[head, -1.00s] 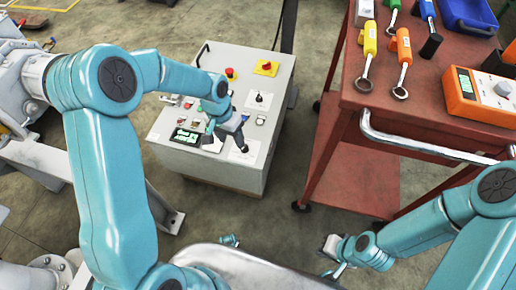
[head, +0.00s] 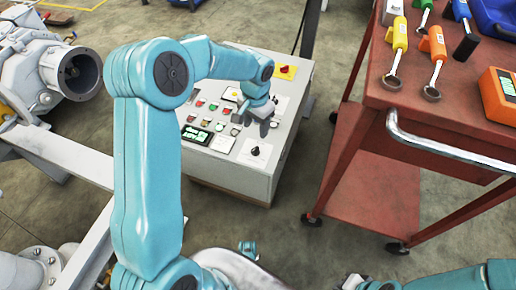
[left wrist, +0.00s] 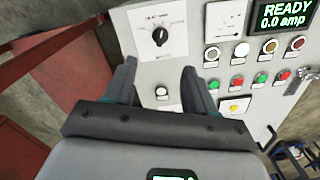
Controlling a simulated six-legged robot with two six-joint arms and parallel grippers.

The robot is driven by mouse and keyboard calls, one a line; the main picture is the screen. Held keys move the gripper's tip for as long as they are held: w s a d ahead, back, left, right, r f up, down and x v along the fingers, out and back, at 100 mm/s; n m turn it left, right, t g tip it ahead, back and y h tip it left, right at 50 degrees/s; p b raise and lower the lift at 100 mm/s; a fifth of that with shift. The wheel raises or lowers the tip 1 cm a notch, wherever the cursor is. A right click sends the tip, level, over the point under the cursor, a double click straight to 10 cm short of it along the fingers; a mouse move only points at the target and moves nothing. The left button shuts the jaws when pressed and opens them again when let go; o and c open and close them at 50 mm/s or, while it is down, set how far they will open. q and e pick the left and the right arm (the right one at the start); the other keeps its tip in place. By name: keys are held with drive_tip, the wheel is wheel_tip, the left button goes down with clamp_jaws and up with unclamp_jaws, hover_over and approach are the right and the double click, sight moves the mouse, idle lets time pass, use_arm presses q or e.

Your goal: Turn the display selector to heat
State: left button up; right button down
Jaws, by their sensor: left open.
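The control box (head: 230,177) stands on the floor with buttons and a lit display (head: 196,134) on its sloped top. A black rotary knob (head: 255,150) sits on a white plate near the box's front right. It also shows in the left wrist view (left wrist: 160,36), with label text too small to read surely. The display there (left wrist: 283,15) reads READY, 0.0 amp. My left gripper (head: 264,122) hangs over the panel behind the knob. In the left wrist view its fingers (left wrist: 158,82) are apart and empty, short of the knob. My right gripper (head: 354,284) is mostly cut off at the bottom edge.
A red emergency button, partly hidden by my left arm, and a yellow plate with a red knob (head: 286,71) are at the panel's back. A red cart (head: 440,120) with tools stands right of the box. Grey pipework (head: 60,70) stands at left.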

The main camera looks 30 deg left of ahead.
sight(256, 148)
use_arm(q)
wheel_tip(256, 148, down, 11)
drive_tip(key=b, duration=0.3)
drive_tip(key=shift+f, duration=0.1)
drive_tip(key=shift+c, duration=0.3)
drive_tip(key=c, duration=1)
